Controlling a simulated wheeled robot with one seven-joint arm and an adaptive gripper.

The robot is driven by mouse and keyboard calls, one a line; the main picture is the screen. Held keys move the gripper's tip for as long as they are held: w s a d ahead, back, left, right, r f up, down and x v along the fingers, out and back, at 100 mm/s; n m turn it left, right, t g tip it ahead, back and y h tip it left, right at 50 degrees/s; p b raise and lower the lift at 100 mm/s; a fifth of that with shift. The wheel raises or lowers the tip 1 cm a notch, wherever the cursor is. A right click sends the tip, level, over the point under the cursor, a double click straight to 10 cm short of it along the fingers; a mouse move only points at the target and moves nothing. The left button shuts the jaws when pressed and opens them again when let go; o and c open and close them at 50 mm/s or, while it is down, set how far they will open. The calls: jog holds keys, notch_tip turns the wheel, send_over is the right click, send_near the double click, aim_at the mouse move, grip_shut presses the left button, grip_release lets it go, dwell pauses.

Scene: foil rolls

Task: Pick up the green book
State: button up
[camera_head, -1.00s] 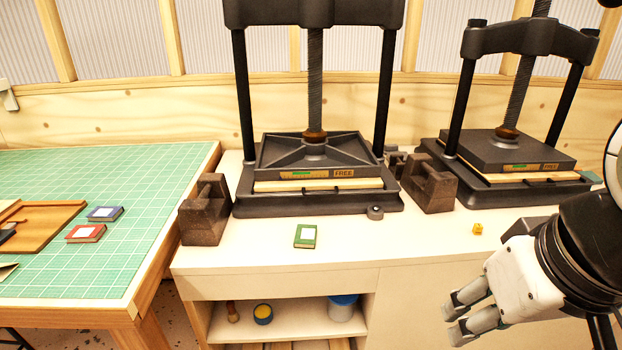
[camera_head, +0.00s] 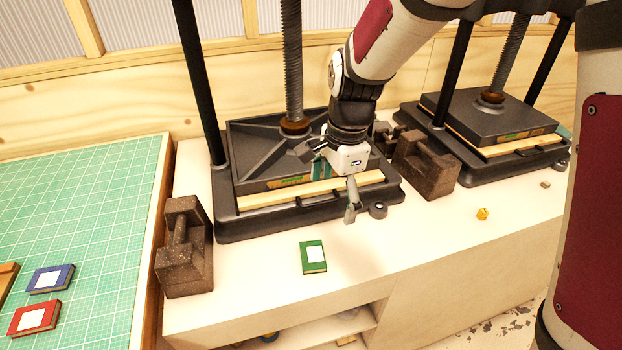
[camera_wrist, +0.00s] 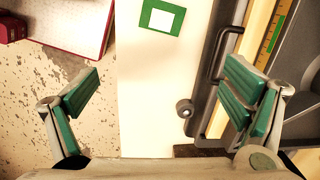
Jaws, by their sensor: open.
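The green book (camera_head: 313,257) lies flat on the white counter, in front of the left press, with a white label on its cover. In the wrist view the green book (camera_wrist: 162,16) is at the top edge, partly cut off, ahead of the fingers and apart from them. My gripper (camera_head: 335,190) hangs above the front edge of the left press, behind and to the right of the book. In the wrist view my gripper (camera_wrist: 165,98) has its two green-padded fingers spread wide with nothing between them.
The left press (camera_head: 225,225) stands behind the book, with a tape roll (camera_head: 378,210) at its front corner. Dark weights (camera_head: 187,270) (camera_head: 425,175) flank it. A small yellow die (camera_head: 483,213) lies right. Blue (camera_head: 50,278) and red (camera_head: 35,318) books lie on the green mat.

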jog(key=a+f+m+p, duration=0.1)
jog(key=a+f+m, duration=0.2)
jog(key=f, duration=0.1)
jog(key=h, duration=0.1)
send_over(313, 254)
jog(key=f, duration=0.9)
jog(key=shift+w+d+f+p, duration=0.15)
jog(key=shift+w+p, duration=0.05)
jog(key=shift+p, duration=0.15)
jog(key=shift+s+a+f+p, duration=0.15)
jog(key=shift+f+p, duration=0.1)
jog(key=shift+f, duration=1.15)
jog(key=shift+s+a+f+p, duration=0.1)
jog(key=shift+f+p, duration=0.15)
jog(key=shift+f, duration=1.15)
jog(key=shift+c, duration=0.3)
jog(key=c, duration=1.2)
